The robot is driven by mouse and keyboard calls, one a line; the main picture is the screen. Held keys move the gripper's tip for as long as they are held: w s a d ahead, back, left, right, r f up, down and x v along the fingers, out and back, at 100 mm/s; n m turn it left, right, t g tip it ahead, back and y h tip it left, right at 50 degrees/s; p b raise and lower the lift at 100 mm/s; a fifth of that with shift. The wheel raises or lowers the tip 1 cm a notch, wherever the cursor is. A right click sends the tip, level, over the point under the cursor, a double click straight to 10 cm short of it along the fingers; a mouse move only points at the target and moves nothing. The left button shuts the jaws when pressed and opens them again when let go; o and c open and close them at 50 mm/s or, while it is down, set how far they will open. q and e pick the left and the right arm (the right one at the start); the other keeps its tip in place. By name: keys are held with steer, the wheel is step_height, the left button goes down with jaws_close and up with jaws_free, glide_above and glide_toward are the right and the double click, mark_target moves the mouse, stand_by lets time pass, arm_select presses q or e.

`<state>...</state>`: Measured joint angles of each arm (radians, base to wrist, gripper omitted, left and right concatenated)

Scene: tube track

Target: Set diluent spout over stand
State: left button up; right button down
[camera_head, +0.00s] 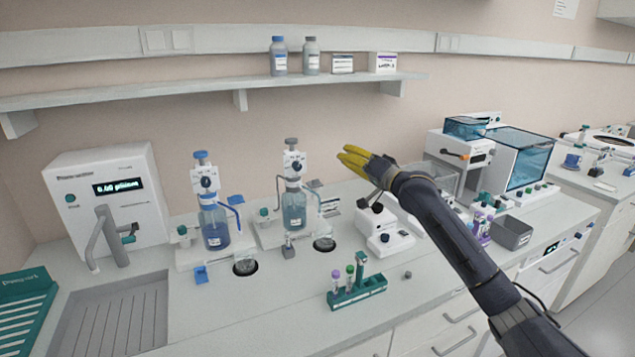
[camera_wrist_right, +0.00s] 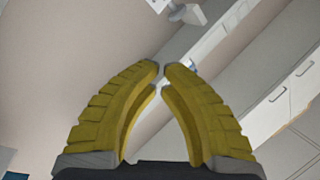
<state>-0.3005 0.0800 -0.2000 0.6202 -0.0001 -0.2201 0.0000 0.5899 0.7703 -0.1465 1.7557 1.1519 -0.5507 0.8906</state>
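A dispenser bottle with blue liquid (camera_head: 215,230) stands upright at left, with a blue spout (camera_head: 237,212) on its right. A dispenser bottle with teal liquid (camera_head: 294,210) stands beside it, with thin grey-blue tubing (camera_head: 280,192) at its head. I cannot read which holds diluent. My left gripper is out of view.
A green tube rack (camera_head: 358,292) stands near the front edge. A small white device (camera_head: 385,236) lies below my right arm. A white machine with a tap (camera_head: 110,205) and a sink (camera_head: 110,320) are at left. A shelf (camera_head: 190,90) runs above.

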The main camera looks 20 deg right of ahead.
steer(key=f+n+g, duration=0.2)
steer(key=g, duration=0.1)
steer(key=f+n+g, duration=0.1)
steer(key=f+n, duration=0.1)
steer(key=shift+s+f, duration=0.1)
steer(key=shift+s, duration=0.25)
steer(key=w+a+f, duration=0.5)
steer(key=w+a, duration=0.1)
steer(key=w, duration=0.2)
steer(key=shift+a+f, duration=0.15)
steer(key=shift+a, duration=0.05)
stand_by(0.4)
stand_by(0.4)
